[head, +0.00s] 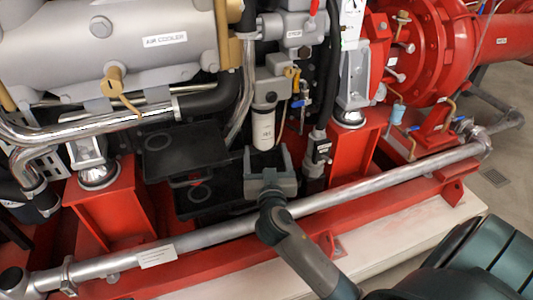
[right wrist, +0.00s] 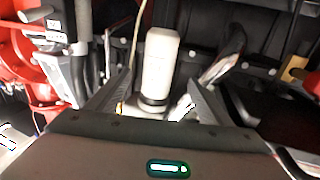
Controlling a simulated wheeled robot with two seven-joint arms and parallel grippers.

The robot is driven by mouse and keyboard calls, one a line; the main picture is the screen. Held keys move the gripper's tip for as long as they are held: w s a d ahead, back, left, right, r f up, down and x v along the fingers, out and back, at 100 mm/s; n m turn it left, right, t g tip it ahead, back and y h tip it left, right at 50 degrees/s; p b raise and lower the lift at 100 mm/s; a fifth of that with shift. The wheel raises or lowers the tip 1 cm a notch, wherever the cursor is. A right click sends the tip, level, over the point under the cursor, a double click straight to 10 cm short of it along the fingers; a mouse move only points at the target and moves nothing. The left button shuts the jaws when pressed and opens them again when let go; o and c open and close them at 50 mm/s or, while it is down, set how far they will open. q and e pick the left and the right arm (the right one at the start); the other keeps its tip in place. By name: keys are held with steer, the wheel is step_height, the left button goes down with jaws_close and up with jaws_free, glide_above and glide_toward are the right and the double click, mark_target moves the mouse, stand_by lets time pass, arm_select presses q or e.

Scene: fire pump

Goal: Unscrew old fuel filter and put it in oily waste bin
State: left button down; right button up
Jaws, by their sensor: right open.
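The old fuel filter (head: 263,130) is a white upright canister hanging under a grey filter head (head: 268,88) in the middle of the head view. It also shows in the right wrist view (right wrist: 162,60), with a dark ring at its lower end there. My right gripper (head: 269,158) is open, just below and in front of the filter in the head view. In the right wrist view its two fingers stand on either side of the filter's line, with gaps on both sides. No contact shows. My left gripper is not in view. I cannot make out a labelled oily waste bin.
Black box-like parts (head: 185,148) lie left of the filter. A silver pipe (head: 375,186) crosses in front, beneath my right arm, above a red base frame (head: 405,212). A black hose (head: 330,85) and valves stand close right of the filter. Red pump casing (head: 430,50) fills the upper right.

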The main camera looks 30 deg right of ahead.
mark_target(264, 134)
steer(key=shift+w+d, duration=0.1)
steer(key=shift+d, duration=0.05)
stand_by(0.3)
steer(key=shift+x, duration=3.05)
steer(key=x, duration=0.3)
steer(key=shift+w+d+b, duration=0.1)
steer(key=shift+w+b, duration=0.05)
steer(key=shift+b, duration=0.25)
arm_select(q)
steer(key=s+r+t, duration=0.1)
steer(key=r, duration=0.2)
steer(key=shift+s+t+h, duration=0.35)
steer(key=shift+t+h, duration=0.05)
arm_select(e)
steer(key=shift+w+d, duration=0.2)
steer(key=shift+w, duration=0.1)
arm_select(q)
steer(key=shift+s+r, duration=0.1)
arm_select(e)
steer(key=shift+w+d, duration=0.15)
steer(key=shift+w, duration=0.15)
steer(key=shift+c, duration=0.2)
steer(key=c, duration=1.4)
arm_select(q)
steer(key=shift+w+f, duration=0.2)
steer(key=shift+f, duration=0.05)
arm_select(e)
steer(key=shift+y, duration=0.3)
